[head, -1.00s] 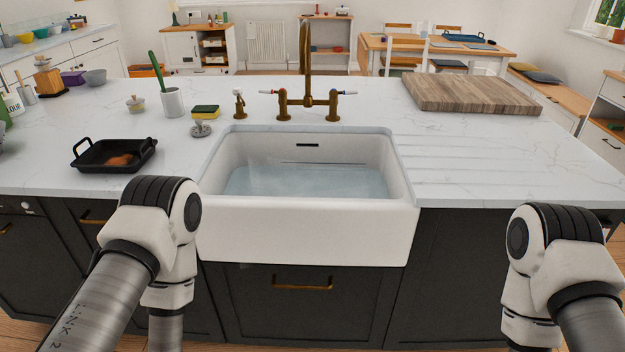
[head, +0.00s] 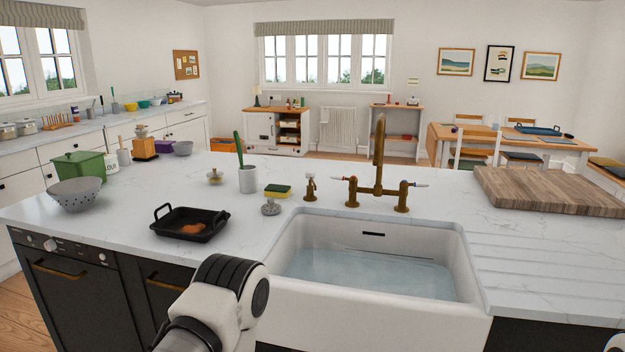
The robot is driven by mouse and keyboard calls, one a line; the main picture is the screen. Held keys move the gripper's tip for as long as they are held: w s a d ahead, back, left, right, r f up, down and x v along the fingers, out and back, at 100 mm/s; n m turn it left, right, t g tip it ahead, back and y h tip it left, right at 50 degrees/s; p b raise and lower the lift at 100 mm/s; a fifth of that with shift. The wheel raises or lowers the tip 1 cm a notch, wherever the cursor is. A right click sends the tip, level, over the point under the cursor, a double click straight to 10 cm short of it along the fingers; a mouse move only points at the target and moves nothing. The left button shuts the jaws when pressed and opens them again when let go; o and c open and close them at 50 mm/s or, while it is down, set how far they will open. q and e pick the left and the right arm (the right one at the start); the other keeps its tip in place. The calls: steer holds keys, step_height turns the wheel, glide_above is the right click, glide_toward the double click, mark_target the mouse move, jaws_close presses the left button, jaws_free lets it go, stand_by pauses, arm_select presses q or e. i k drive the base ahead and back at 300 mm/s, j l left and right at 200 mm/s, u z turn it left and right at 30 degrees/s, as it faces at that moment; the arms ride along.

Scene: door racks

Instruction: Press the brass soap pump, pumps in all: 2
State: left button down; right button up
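The brass soap pump (head: 310,187) stands upright on the white worktop behind the sink's back left corner, left of the brass bridge tap (head: 378,170). It looks small, with a pale top. My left arm shows at the bottom of the head view, in front of the sink's left side, but its gripper is out of view. Only slivers of my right arm show at the bottom right edge, and its gripper is out of view too. Nothing of mine touches the pump.
The white sink (head: 375,312) holds water. Left of the pump are a sponge (head: 278,190) on a metal holder, a grey pot (head: 248,180) with a green brush, and a black pan (head: 190,224). A wooden board (head: 550,192) lies right of the tap.

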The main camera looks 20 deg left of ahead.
mark_target(310, 174)
steer(key=i+j+z, duration=0.2)
steer(key=j+z, duration=0.15)
steer(key=j, duration=0.85)
steer(key=j+z, duration=0.35)
steer(key=j, duration=0.85)
